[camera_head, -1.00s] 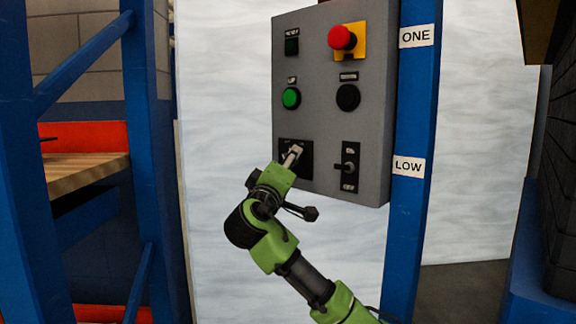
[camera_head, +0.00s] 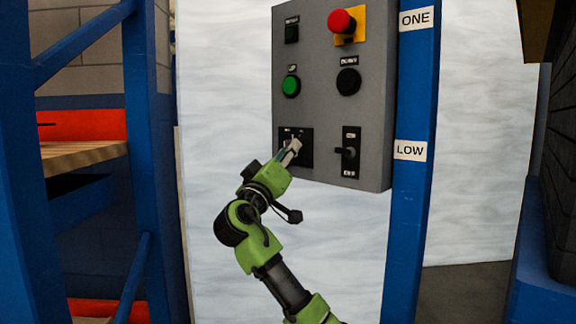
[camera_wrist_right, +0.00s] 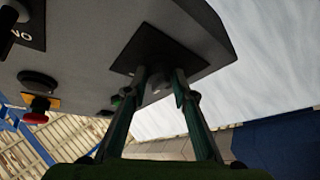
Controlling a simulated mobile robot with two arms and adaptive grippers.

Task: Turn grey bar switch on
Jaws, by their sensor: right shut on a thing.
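The grey bar switch sits on a black square plate (camera_head: 306,136) at the lower left of the grey control panel. My right gripper (camera_head: 291,152) is at this plate and covers most of the bar. In the right wrist view, the black plate (camera_wrist_right: 165,40) is straight ahead. My right gripper's fingers (camera_wrist_right: 158,92) stand on both sides of the small grey bar (camera_wrist_right: 158,84) and are shut on it. The bar's exact angle is hard to tell. My left gripper is not in view.
The panel (camera_head: 332,110) also carries a red button (camera_head: 341,21), a green button (camera_head: 291,86), a black button (camera_head: 348,81) and a black switch (camera_head: 349,153) close to the right of my gripper. A blue post (camera_head: 413,120) borders the panel; blue shelving stands left.

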